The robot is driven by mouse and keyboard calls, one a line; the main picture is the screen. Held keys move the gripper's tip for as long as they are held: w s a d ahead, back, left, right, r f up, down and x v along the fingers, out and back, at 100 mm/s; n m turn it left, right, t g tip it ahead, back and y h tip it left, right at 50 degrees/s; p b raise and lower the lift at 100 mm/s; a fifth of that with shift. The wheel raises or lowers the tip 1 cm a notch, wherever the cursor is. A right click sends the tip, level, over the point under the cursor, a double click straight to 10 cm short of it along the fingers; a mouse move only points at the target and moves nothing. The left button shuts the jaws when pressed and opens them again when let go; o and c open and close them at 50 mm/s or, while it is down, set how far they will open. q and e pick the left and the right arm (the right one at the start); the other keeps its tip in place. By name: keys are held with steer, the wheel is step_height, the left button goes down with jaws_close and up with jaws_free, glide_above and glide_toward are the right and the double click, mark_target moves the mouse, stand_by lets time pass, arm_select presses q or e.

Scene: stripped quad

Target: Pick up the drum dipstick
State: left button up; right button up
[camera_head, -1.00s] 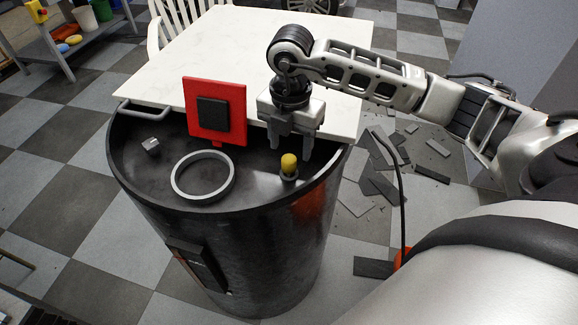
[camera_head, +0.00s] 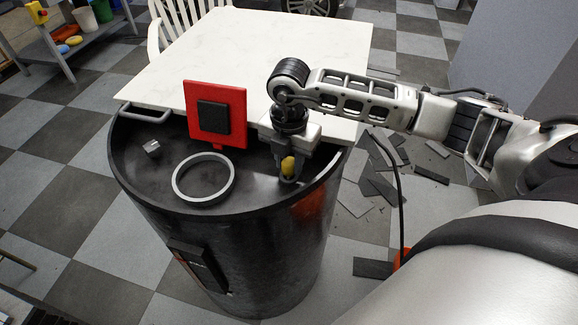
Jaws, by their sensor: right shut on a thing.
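The drum dipstick (camera_head: 288,166) shows as a yellow knob at the right front of the black drum's top (camera_head: 150,188). My right gripper (camera_head: 289,178) reaches down over it from the right and is shut on it. The fingers stand around the knob and partly cover it. The part of the dipstick below the knob is hidden. My left gripper is not in view.
A grey ring (camera_head: 203,198), a small metal cube (camera_head: 152,148) and a red panel with a black pad (camera_head: 216,143) are on the drum top. A white table (camera_head: 250,55) stands behind. Dark loose tiles (camera_head: 380,185) litter the floor at right.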

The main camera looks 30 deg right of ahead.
steer(key=shift+r, duration=0.1)
step_height(320, 180, up, 26)
steer(key=p, duration=0.4)
steer(key=shift+p, duration=0.3)
stand_by(0.8)
